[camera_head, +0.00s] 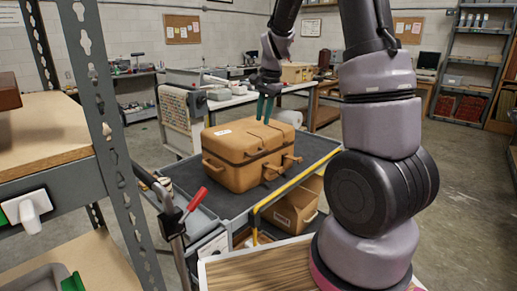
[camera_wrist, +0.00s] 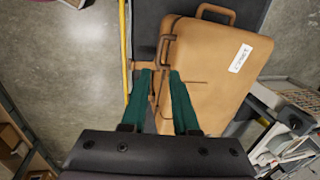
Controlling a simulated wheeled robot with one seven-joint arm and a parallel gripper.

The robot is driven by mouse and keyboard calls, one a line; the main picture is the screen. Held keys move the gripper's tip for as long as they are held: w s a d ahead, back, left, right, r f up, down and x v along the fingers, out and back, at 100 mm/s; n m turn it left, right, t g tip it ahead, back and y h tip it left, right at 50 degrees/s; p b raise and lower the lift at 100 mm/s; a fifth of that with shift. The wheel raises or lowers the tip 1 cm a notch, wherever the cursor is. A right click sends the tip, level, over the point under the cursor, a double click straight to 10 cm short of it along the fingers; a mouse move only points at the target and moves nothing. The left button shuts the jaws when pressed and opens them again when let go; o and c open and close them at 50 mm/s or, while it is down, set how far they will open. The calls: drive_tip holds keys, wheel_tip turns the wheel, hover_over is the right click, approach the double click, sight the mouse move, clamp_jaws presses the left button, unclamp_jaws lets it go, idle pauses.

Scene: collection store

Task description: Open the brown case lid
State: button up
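The brown case (camera_head: 240,165) sits on a dark-topped cart (camera_head: 215,200). Its lid (camera_head: 238,138) looks shut and bears a white label. Handles and latch-like fittings show on its sides. In the wrist view the lid (camera_wrist: 215,60) fills the middle right, with a brown handle at its top edge. My gripper (camera_head: 264,116) points down over the lid, its two green fingers apart. In the wrist view my gripper (camera_wrist: 157,74) is open, with the case's left edge between and below the fingers. Nothing is held. I cannot tell whether the fingertips touch the case.
A cardboard box (camera_head: 293,208) lies on the cart's lower shelf. A red-handled tool (camera_head: 196,200) is at the cart's left end. A metal shelf rack (camera_head: 95,100) stands close on the left. Open concrete floor (camera_head: 460,190) lies to the right.

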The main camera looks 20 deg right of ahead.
sight(258, 153)
drive_tip(key=shift+m, duration=0.3)
drive_tip(key=x, duration=1.3)
drive_tip(key=shift+w+d+f, duration=0.3)
drive_tip(key=shift+w+f, duration=0.05)
drive_tip(key=shift+w, duration=0.05)
drive_tip(key=shift+c, duration=0.2)
clamp_jaws()
idle(0.4)
